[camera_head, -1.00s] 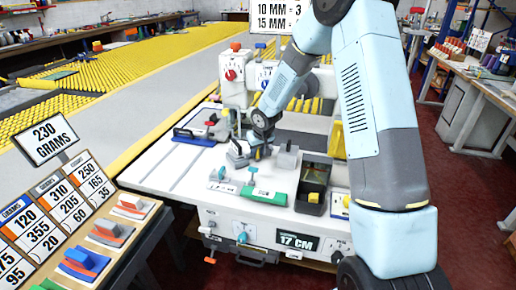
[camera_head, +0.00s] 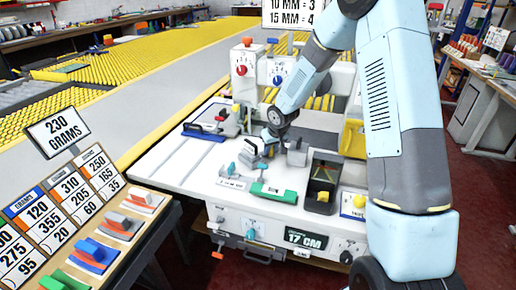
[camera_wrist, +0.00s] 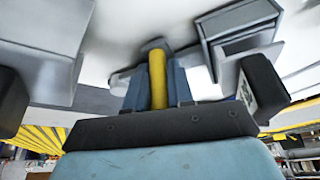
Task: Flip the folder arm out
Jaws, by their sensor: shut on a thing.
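My gripper (camera_head: 268,146) is low over the white top of the machine (camera_head: 165,166), among small grey fittings. In the wrist view its two blue fingers (camera_wrist: 158,92) are closed on either side of an upright yellow handle (camera_wrist: 157,68). The handle rises from a grey bar lying along the white top; this looks like the folder arm (camera_wrist: 122,80). In the head view the handle is hidden by my gripper, and the bar cannot be told apart from the grey fittings around it.
A grey block (camera_head: 297,153) stands just right of my gripper. A black bin (camera_head: 322,184) and a green block (camera_head: 273,190) are nearer the front. Red (camera_head: 240,69) and blue (camera_head: 278,80) dials stand behind. The left part of the white top is mostly clear.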

